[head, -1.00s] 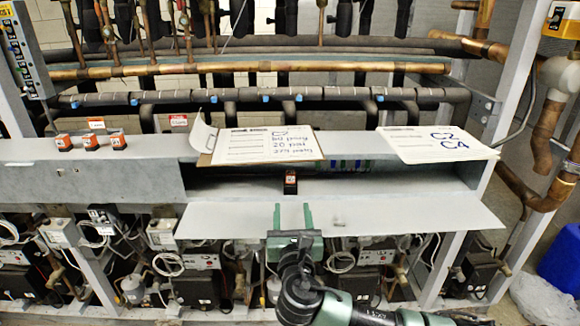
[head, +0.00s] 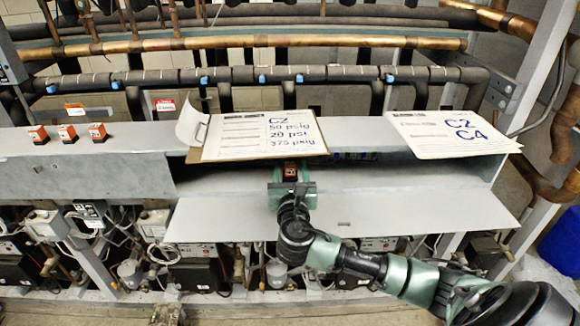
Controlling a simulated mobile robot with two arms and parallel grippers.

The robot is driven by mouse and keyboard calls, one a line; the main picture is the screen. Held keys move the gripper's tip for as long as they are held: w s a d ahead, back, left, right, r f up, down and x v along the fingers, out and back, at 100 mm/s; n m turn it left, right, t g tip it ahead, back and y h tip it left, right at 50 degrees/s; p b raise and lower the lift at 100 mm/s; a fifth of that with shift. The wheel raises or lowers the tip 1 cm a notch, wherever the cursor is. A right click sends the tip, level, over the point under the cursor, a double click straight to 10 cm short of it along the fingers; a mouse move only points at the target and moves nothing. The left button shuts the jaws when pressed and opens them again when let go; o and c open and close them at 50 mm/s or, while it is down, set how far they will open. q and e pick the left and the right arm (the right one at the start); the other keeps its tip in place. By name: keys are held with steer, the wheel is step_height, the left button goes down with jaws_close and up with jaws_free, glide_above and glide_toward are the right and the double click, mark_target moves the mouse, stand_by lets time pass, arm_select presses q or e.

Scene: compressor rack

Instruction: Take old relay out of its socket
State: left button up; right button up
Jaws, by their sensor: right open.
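The old relay (head: 290,174) is a small dark block with an orange-red top. It sits in the open channel of the rack, below the clipboard's front edge. My right gripper (head: 290,176) reaches in from the front, with its fingers at either side of the relay. It is open, and I cannot tell whether the fingers touch it. The socket under the relay is hidden by the gripper and the channel. My left gripper is not in view.
A clipboard (head: 245,147) and white papers (head: 455,142) lie on the ledge above the channel. Three orange-topped relays (head: 68,134) stand on the grey ledge at left. The folded-down cover (head: 420,212) lies under my arm. Copper pipes (head: 240,42) run behind.

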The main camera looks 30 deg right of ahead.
steer(key=shift+x, duration=1)
steer(key=shift+s+a, duration=0.1)
steer(key=shift+c, duration=0.5)
jaws_close()
